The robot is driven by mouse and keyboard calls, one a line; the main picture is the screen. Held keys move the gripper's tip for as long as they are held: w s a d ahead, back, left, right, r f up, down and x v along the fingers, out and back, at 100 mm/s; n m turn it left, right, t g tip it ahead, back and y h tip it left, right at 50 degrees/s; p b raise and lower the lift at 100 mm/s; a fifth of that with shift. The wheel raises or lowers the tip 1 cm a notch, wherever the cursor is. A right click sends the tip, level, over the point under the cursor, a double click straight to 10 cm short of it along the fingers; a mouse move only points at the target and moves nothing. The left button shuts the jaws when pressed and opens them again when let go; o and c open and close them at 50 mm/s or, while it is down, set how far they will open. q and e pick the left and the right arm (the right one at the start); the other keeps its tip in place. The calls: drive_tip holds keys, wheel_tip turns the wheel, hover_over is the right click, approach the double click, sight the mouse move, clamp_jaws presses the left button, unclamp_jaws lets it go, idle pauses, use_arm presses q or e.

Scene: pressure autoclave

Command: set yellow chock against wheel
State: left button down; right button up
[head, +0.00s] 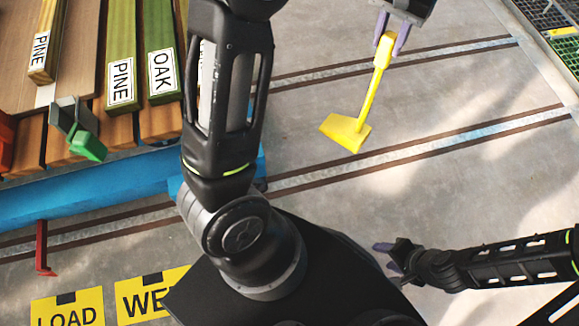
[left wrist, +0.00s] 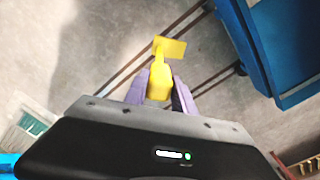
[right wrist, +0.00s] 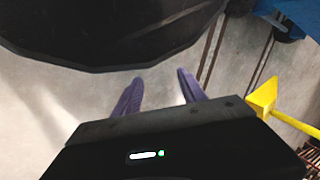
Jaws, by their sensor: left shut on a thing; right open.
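The yellow chock (head: 346,131) is a wedge on a long handle. My left gripper (head: 387,42) is shut on the handle's end, at the top of the head view, with the wedge hanging toward the lower left. The wedge also shows beyond the fingers in the left wrist view (left wrist: 172,47) and at the right in the right wrist view (right wrist: 263,97). My right gripper (head: 384,258) is open and empty, low in the head view. A dark wheel (right wrist: 289,29) shows under the blue cart in the right wrist view. My left arm hides much of that cart corner in the head view.
The blue cart (head: 90,193) carries wooden boards labelled PINE and OAK (head: 163,75). A green-tipped clamp (head: 88,145) and a red handle (head: 42,250) are on its side. Rails (head: 440,145) cross the floor. Yellow signs (head: 67,308) lie lower left. The floor around the chock is clear.

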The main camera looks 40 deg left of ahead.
use_arm(q)
drive_tip(key=s+a+f+n+b, duration=0.6)
drive_tip(key=s+a+f+n, duration=0.4)
drive_tip(key=s+a, duration=0.1)
drive_tip(key=shift+s+a+f+b, duration=0.2)
drive_tip(key=shift+s+a+b, duration=0.05)
drive_tip(key=shift+s+b, duration=0.2)
use_arm(e)
wheel_tip(320, 180, down, 7)
drive_tip(key=w+d, duration=0.1)
drive_tip(key=shift+w+d, duration=0.25)
drive_tip(key=shift+d, duration=0.05)
use_arm(q)
drive_tip(key=shift+f, duration=0.1)
wheel_tip(320, 180, down, 12)
drive_tip(key=b, duration=0.4)
use_arm(e)
drive_tip(key=shift+t, duration=0.3)
drive_tip(key=f, duration=0.2)
drive_tip(key=w+f, duration=0.1)
drive_tip(key=f, duration=0.1)
drive_tip(key=shift+f, duration=0.4)
